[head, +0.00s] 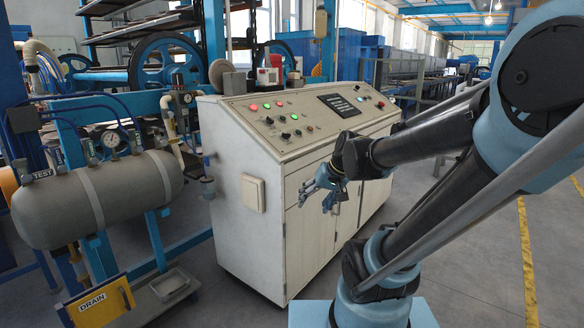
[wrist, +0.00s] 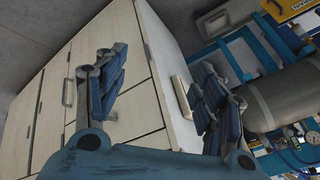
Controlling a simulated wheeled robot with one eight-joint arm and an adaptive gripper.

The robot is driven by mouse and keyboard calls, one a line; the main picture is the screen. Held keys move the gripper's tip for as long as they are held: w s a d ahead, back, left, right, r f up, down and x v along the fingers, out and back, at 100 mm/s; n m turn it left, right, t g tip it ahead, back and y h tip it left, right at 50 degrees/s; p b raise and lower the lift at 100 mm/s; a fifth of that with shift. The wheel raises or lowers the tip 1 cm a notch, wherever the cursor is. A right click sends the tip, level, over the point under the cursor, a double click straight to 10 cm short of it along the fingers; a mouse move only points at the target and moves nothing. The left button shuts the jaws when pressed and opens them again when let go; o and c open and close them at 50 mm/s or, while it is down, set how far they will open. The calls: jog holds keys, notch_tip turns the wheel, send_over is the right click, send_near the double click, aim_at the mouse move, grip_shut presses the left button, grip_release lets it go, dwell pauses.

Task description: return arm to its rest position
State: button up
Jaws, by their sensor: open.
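My gripper (head: 322,187) is at the end of my arm, in front of the cabinet doors of a cream control console (head: 240,190). In the wrist view, its two blue-padded fingers (wrist: 160,95) are spread apart with nothing between them. My arm reaches in from the right of the head view. I cannot tell the exact gap between the gripper and the doors.
A grey air tank (head: 100,198) with a gauge and hoses stands left of the console. A yellow DRAIN sign (head: 97,303) and a small metal tray (head: 170,284) are low at the left. The grey floor (head: 470,265) at right is clear, with a yellow line (head: 527,262).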

jog(key=s+d+f+g+h, duration=0.2)
jog(key=s+d+f+h, duration=0.2)
jog(key=s+d, duration=0.7)
jog(key=shift+s+d+f+m, duration=0.3)
jog(key=shift+s+d+f, duration=0.1)
jog(key=shift+s+f, duration=0.55)
jog(key=shift+r, duration=0.1)
jog(key=shift+w+f, duration=0.2)
jog(key=shift+w, duration=0.25)
